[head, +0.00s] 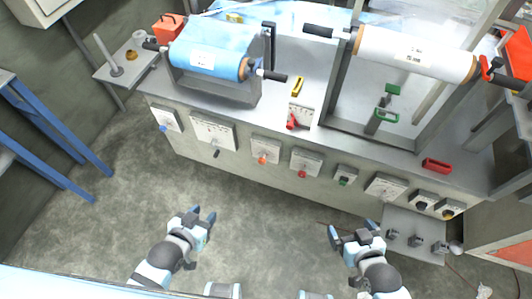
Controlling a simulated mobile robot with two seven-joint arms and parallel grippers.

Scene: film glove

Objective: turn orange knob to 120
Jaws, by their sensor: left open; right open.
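The orange knob (262,159) sits on a white dial plate (266,149) on the front face of the grey machine, left of a red knob. The dial marks are too small to read, so I cannot tell its setting. My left gripper (202,215) is open and empty, below and to the left of the orange knob and well apart from it. My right gripper (351,238) is open and empty, below and to the right of the knob. Nothing hides the orange knob.
Neighbouring front controls are a blue knob (163,128), a black handle (216,153), a red knob (302,174) and a green one (343,182). A blue film roll (205,58) and a white roll (415,55) lie on top. A shelf (405,222) juts out at right. The floor ahead is clear.

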